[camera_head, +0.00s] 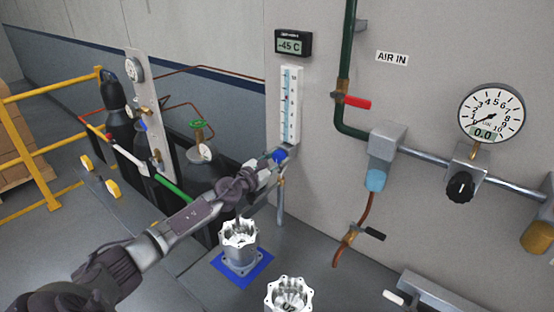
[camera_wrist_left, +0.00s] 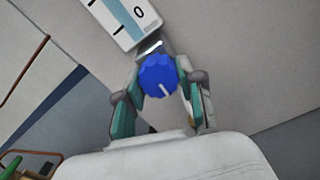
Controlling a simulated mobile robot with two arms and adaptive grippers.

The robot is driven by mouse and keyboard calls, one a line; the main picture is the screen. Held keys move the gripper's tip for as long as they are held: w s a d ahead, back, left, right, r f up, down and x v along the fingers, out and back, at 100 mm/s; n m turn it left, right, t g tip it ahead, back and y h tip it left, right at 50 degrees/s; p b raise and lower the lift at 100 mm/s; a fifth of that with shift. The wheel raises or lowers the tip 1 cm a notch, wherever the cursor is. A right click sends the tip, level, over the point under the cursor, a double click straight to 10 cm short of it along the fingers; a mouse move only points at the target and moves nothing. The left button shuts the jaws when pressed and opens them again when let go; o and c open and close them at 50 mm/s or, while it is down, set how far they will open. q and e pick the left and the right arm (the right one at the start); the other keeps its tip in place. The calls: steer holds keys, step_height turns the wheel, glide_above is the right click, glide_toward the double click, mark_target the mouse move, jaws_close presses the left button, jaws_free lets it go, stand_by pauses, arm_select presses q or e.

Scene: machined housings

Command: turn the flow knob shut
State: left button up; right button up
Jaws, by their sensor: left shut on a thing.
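The blue flow knob (camera_head: 279,156) sits at the foot of the white flow tube (camera_head: 291,105) on the grey wall. The tube's lower end (camera_wrist_left: 122,18) shows above the knob with a 0 mark. My right gripper is not in view.
A display (camera_head: 292,44) reading -45 C is above the tube. A red-handled valve (camera_head: 356,102), a pressure gauge (camera_head: 491,114) reading 0.0 and a black knob (camera_head: 460,187) are to the right. Two metal housings (camera_head: 239,240) (camera_head: 289,295) stand below. Dark cylinders (camera_head: 120,125) stand left.

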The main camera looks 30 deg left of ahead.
arm_select(q)
steer(key=n, duration=0.5)
steer(key=shift+d, duration=0.1)
steer(key=n, duration=0.4)
steer(key=shift+n+p, duration=0.3)
steer(key=shift+p, duration=0.1)
steer(key=n, duration=0.4)
steer(key=shift+d+r+p, duration=0.1)
steer(key=shift+p, duration=0.25)
steer(key=n+p, duration=0.1)
steer(key=n, duration=0.4)
steer(key=n+p, duration=0.1)
steer(key=n, duration=0.3)
steer(key=shift+r+n, duration=0.1)
steer(key=shift+n, duration=0.2)
steer(key=n+p, duration=0.1)
steer(key=n, duration=0.3)
steer(key=n+p, duration=0.1)
steer(key=n, duration=0.4)
steer(key=shift+r, duration=0.1)
steer(key=shift+n, duration=2.2)
